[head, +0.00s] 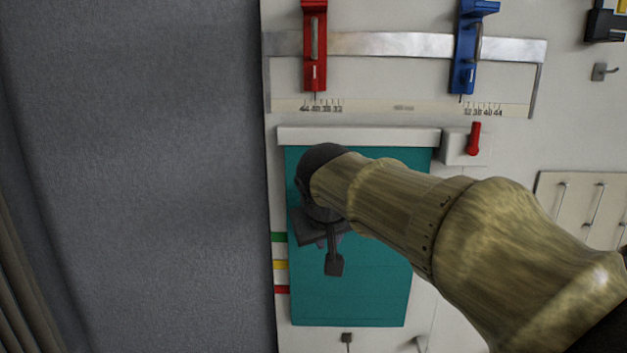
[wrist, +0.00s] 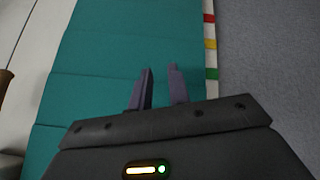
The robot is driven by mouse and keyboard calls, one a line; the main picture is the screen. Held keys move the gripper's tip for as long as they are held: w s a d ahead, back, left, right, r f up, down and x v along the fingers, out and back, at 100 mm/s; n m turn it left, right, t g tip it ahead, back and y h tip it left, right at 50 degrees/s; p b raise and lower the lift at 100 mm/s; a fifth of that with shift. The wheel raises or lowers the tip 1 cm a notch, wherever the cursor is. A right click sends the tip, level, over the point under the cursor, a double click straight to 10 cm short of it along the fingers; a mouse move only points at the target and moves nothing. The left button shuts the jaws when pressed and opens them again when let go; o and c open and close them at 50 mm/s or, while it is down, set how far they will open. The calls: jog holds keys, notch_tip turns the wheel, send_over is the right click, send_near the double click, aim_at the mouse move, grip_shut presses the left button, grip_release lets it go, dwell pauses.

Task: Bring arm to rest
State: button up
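My gripper (head: 334,264) hangs over the teal panel (head: 375,290) in the head view, at the end of my arm reaching in from the lower right. In the wrist view its two dark fingers (wrist: 160,72) stand apart with a narrow gap between them. Nothing shows between the fingers. The teal panel (wrist: 95,75) lies behind them, with faint crosswise lines. My gripper and arm hide the panel's upper middle in the head view. I cannot tell how high the fingers are above the panel.
A white bar (head: 358,137) runs along the panel's top. Red (head: 314,45) and blue (head: 466,50) sliders sit on a metal rail (head: 390,44). A small red lever (head: 474,138) stands right of the bar. Grey, empty-looking surface (head: 140,180) fills the left.

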jog(key=s+d+f+m+g, duration=0.1)
jog(key=s+d+f, duration=0.3)
jog(key=f, duration=0.5)
jog(key=s+d+f+m+g, duration=0.1)
jog(key=s+d+f, duration=0.3)
jog(key=f, duration=0.5)
jog(key=s+d+f+m+g, duration=0.1)
jog(key=s+d+f+g, duration=0.2)
jog(key=s+f, duration=0.5)
jog(key=shift+d+f+y, duration=0.3)
jog(key=shift+d+f, duration=0.55)
jog(key=shift+f, duration=0.05)
